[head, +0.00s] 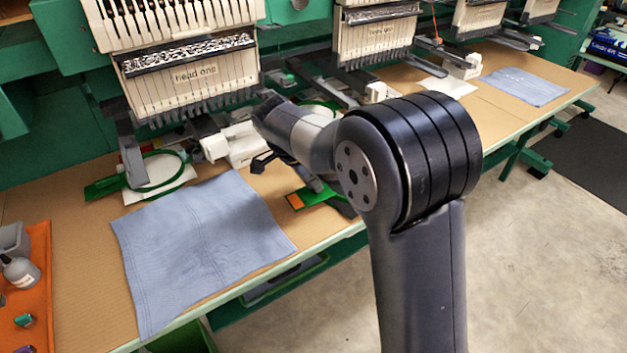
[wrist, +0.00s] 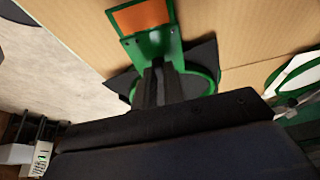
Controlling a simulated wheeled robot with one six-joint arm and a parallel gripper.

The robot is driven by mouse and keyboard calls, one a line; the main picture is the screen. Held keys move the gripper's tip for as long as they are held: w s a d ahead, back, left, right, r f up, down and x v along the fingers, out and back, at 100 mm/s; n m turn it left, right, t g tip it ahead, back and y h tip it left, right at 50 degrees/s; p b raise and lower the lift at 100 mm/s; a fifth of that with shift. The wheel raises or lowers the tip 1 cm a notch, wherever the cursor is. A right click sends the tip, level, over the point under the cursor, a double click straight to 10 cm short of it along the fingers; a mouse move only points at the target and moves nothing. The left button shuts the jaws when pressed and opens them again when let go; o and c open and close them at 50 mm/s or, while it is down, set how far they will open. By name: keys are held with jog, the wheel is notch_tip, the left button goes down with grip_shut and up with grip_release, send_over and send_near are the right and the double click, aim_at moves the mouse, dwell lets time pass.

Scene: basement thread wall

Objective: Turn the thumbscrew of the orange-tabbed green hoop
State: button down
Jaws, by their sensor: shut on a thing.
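The green hoop's orange tab (head: 295,201) and green bracket (head: 320,194) show near the front table edge in the head view, partly behind my arm. In the wrist view, the orange tab (wrist: 141,17) is at the top, with the green bracket (wrist: 152,46) below it. The green ring (wrist: 213,82) shows to the right, around black cloth (wrist: 202,56). My gripper (wrist: 158,66) is shut at the bracket's lower end, where the ring meets it. The thumbscrew is hidden between the fingers. My arm hides the fingers in the head view.
Another green hoop (head: 183,160) with white cloth lies left under a stitching head (head: 190,75). Blue cloth (head: 200,240) covers the table front. White cloth in a green hoop (wrist: 300,70) shows at the wrist view's right. An orange tray (head: 35,300) stands far left. Open floor (head: 530,230) lies right.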

jog(key=shift+f, duration=0.1)
jog(key=c, duration=1.5)
grip_release()
jog(key=p+v, duration=0.1)
jog(key=v, duration=1)
jog(key=shift+w, duration=0.1)
jog(key=b+x, duration=0.1)
jog(key=x, duration=1)
